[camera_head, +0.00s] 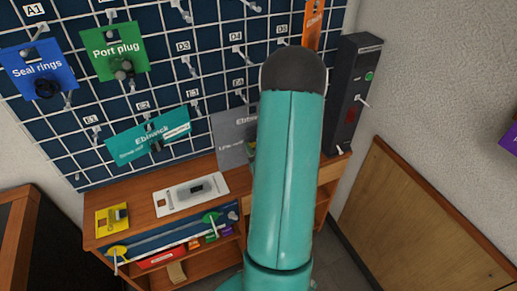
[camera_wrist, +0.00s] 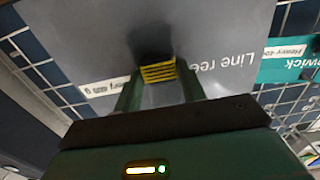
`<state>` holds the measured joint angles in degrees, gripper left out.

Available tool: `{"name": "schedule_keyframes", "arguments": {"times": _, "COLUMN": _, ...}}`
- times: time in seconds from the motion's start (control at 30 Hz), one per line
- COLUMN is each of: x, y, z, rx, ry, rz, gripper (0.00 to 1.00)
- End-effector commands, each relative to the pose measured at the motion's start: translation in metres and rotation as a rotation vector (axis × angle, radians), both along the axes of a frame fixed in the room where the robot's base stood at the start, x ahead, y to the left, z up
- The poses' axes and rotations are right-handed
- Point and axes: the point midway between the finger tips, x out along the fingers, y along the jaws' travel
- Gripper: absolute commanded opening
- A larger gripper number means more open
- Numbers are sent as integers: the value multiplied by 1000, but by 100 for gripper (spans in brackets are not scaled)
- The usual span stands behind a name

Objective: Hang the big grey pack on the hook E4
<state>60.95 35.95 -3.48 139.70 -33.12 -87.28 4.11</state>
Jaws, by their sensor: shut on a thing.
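The big grey pack (camera_head: 231,128) is in front of the pegboard, just below the E4 label (camera_head: 239,94). My teal arm covers its right part. In the wrist view the grey pack (camera_wrist: 90,40) fills the upper middle, with upside-down lettering and a white "Heavy" label. My gripper (camera_wrist: 160,82) is shut on the pack, with a yellow-and-black striped piece between its fingers. A small part of the hook E4 (camera_head: 240,102) shows at the pack's top edge. I cannot tell whether the pack hangs on it.
A teal pack (camera_head: 148,136) hangs left of the grey one. Blue (camera_head: 36,66) and green (camera_head: 105,48) packs hang at upper left. A dark box (camera_head: 357,85) stands at right. A wooden bench (camera_head: 140,212) below holds a white panel (camera_head: 165,203) and a yellow item (camera_head: 107,218).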

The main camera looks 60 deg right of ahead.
Motion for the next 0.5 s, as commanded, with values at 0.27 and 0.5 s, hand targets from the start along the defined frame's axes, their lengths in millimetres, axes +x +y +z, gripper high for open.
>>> {"name": "schedule_keyframes", "arguments": {"times": 0.27, "x": 15, "y": -9, "z": 0, "rx": -2, "ry": -2, "rz": 1, "gripper": 5}}
{"name": "schedule_keyframes", "arguments": {"times": 0.5, "x": 25, "y": -15, "z": -1, "rx": -3, "ry": -3, "rz": 1, "gripper": 5}}
